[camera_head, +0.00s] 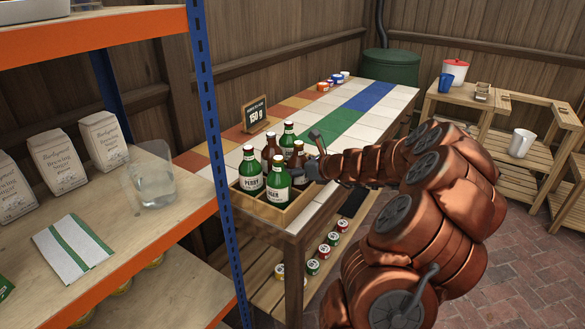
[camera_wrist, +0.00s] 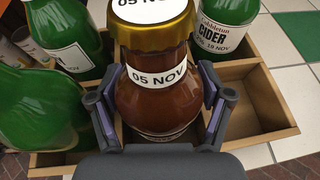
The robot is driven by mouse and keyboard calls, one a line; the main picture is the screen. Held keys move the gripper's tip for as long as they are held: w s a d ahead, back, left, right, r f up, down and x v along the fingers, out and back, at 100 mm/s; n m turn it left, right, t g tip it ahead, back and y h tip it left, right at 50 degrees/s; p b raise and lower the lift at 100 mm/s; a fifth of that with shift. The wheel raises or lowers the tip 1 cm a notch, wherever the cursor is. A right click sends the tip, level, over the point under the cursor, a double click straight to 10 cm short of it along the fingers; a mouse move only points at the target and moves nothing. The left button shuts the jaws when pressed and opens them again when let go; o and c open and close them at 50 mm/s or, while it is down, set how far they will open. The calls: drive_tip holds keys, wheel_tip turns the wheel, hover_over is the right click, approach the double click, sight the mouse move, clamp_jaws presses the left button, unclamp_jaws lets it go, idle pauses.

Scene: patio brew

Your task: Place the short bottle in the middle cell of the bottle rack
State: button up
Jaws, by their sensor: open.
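A brown bottle (camera_wrist: 155,95) with a gold cap and a "05 NOV" neck label, seemingly the short bottle, is upright between the fingers of my gripper (camera_wrist: 158,112) in the wrist view. The fingers are open, one on each side; I cannot tell whether they touch it. It appears to be in a middle cell of the wooden bottle rack (camera_wrist: 275,122), but its base is hidden. In the head view, my gripper (camera_head: 314,168) is at the right side of the rack (camera_head: 292,213), beside a brown bottle (camera_head: 298,158).
Green bottles (camera_head: 277,187) and another brown bottle (camera_head: 269,150) stand in the rack. A green cider bottle (camera_wrist: 228,22) is behind right of the held-between bottle. A front-right cell looks empty. A sign (camera_head: 255,114) and small cans stand farther back on the tiled table (camera_head: 215,150).

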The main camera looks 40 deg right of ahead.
drive_tip(key=v, duration=1.1)
drive_tip(key=shift+s+p, duration=0.15)
drive_tip(key=shift+p, duration=0.2)
drive_tip(key=shift+d, duration=0.1)
